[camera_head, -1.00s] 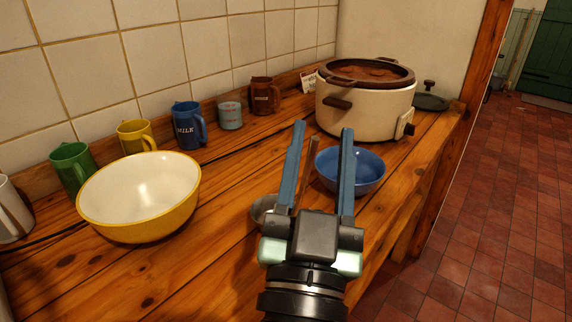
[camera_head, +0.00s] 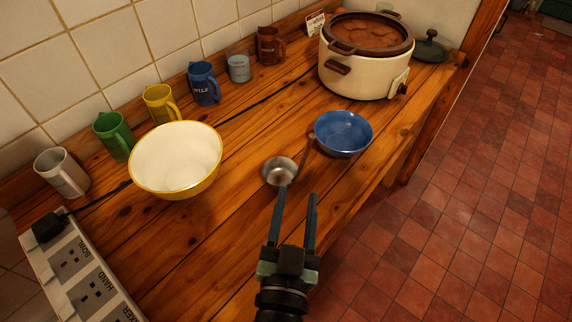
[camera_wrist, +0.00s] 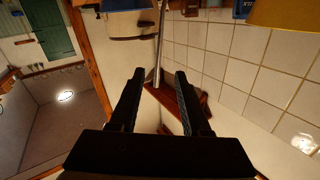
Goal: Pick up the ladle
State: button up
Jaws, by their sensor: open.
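The ladle (camera_head: 280,172) has a round silver metal bowl and lies on the wooden counter, its thin handle running up and right beside the blue bowl (camera_head: 343,134). My gripper (camera_head: 297,192) is open and empty near the front edge of the counter. In the head view its left finger's tip overlaps the lower edge of the ladle's bowl; I cannot tell whether they touch. In the wrist view, a thin silver rod that looks like the ladle's handle (camera_wrist: 159,45) lies beyond the gap between the open fingers (camera_wrist: 160,74).
A yellow-and-white bowl (camera_head: 176,160) stands to the left. Several mugs line the tiled wall. A slow cooker (camera_head: 366,58) stands at the back right with a dark lid (camera_head: 430,47) beside it. A power strip (camera_head: 75,270) is at lower left. Bare counter lies left of the ladle.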

aim_at(305, 157)
jog(key=w+p, duration=0.1)
jog(key=w, duration=0.4)
jog(key=shift+d, duration=0.15)
jog(key=shift+w+d+r+p, duration=0.15)
jog(key=shift+w+p, duration=0.5)
jog(key=shift+w, duration=0.65)
jog(key=shift+w+d+p, duration=0.15)
jog(key=shift+w+p, duration=0.45)
jog(key=shift+w, duration=0.7)
grip_shut()
